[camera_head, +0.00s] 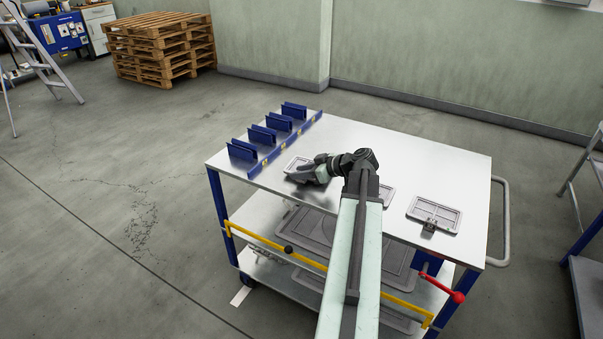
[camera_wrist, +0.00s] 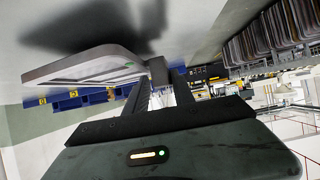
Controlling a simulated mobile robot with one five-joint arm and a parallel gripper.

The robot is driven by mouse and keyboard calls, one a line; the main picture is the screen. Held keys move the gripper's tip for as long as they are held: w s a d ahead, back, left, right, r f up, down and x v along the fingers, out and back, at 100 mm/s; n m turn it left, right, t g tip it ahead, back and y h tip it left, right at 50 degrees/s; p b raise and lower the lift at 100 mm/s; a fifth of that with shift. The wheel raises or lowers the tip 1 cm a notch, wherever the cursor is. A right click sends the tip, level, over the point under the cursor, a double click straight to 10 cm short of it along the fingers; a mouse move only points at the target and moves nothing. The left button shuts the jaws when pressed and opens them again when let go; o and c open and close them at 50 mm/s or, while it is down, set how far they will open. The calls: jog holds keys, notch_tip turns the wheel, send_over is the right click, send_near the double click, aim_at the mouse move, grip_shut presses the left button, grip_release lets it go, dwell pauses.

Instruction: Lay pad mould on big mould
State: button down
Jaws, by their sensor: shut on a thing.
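My gripper (camera_head: 300,172) is shut on a small grey pad mould (camera_head: 296,162) over the left part of the cart's white top. The wrist view shows the pad mould (camera_wrist: 85,66) as a thin framed plate, gripped by a block at its edge. It is close to the white top; I cannot tell whether it touches. A large grey framed plate, which looks like the big mould (camera_head: 305,228), lies on the cart shelf below, partly hidden by the top and my arm.
More small plates lie on the white top (camera_head: 455,165): one at the right (camera_head: 434,213), one (camera_head: 388,194) partly behind my arm. Blue holders (camera_head: 265,136) line the left edge. A yellow bar (camera_head: 262,238) with a red handle (camera_head: 458,297) crosses the cart's front.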

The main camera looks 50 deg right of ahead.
notch_tip(320, 180, up, 9)
jog(key=p, duration=0.7)
jog(key=shift+f, duration=0.3)
